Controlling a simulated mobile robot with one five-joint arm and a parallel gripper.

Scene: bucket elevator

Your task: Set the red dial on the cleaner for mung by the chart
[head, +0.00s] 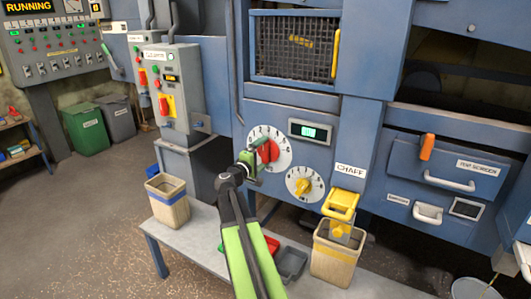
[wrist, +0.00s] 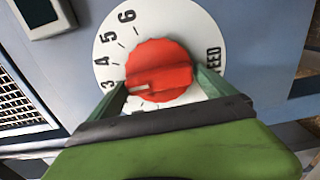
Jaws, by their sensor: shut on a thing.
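The red dial (head: 268,151) sits on a white round scale on the blue cleaner's front. In the wrist view the red dial (wrist: 165,62) shows a raised grip with a white mark toward the left, close to the 3. Numbers 3 to 6 and the word FEED show on its scale (wrist: 197,32). My gripper (head: 255,163) is at the dial, its fingers on either side of the knob and shut on it; the gripper (wrist: 160,84) also shows in the wrist view. The lower scale is hidden by my gripper. I see no chart I can make out.
A yellow dial (head: 303,184) is just below right, under a small green display (head: 310,131). A yellow chaff spout (head: 341,204) stands over a bin (head: 335,255). A grey bench (head: 205,237) with a bin (head: 167,200) lies below. Open floor is at left.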

